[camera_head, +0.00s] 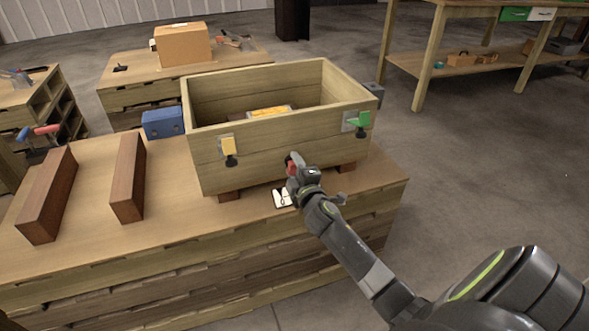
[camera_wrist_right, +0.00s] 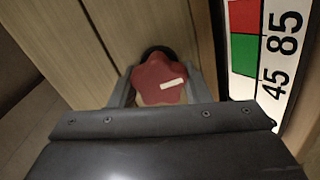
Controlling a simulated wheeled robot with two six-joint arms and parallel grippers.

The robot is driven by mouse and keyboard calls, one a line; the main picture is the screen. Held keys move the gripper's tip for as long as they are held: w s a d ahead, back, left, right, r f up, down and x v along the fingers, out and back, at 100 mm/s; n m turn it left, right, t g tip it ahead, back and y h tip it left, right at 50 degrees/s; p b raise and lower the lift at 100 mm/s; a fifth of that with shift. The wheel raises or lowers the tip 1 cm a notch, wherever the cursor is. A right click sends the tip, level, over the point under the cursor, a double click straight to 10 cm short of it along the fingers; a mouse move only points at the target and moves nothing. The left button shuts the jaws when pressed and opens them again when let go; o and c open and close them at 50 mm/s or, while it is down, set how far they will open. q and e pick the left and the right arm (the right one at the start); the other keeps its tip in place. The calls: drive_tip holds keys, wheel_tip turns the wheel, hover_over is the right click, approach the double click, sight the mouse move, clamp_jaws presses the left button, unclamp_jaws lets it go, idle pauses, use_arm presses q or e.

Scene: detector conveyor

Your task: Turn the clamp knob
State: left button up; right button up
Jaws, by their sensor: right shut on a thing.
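The clamp knob (camera_wrist_right: 160,78) is a red lobed knob with a small white mark, seen in the right wrist view against a wooden face. It shows as a small red shape (camera_head: 291,163) at the front of the wooden box (camera_head: 270,155) in the head view. My right gripper (camera_wrist_right: 162,92) is shut on the knob, with one finger on each side of it. In the head view my right gripper (camera_head: 296,172) hides part of the knob. My left gripper is not in view.
A yellow tag (camera_head: 228,146) and a green latch (camera_head: 359,119) are on the box front. A white printed card (camera_head: 283,197) lies below the box and shows numbers and red and green patches in the wrist view (camera_wrist_right: 268,50). Brown beams (camera_head: 128,178) lie at left.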

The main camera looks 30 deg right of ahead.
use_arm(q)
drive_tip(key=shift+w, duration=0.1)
use_arm(e)
drive_tip(key=shift+f, duration=0.1)
drive_tip(key=o, duration=1)
drive_tip(key=shift+s, duration=0.1)
drive_tip(key=shift+s, duration=0.3)
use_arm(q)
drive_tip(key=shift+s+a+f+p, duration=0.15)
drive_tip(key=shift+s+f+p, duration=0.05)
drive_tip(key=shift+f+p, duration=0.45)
use_arm(e)
drive_tip(key=v, duration=1.6)
drive_tip(key=shift+s+a, duration=0.25)
drive_tip(key=shift+s, duration=0.05)
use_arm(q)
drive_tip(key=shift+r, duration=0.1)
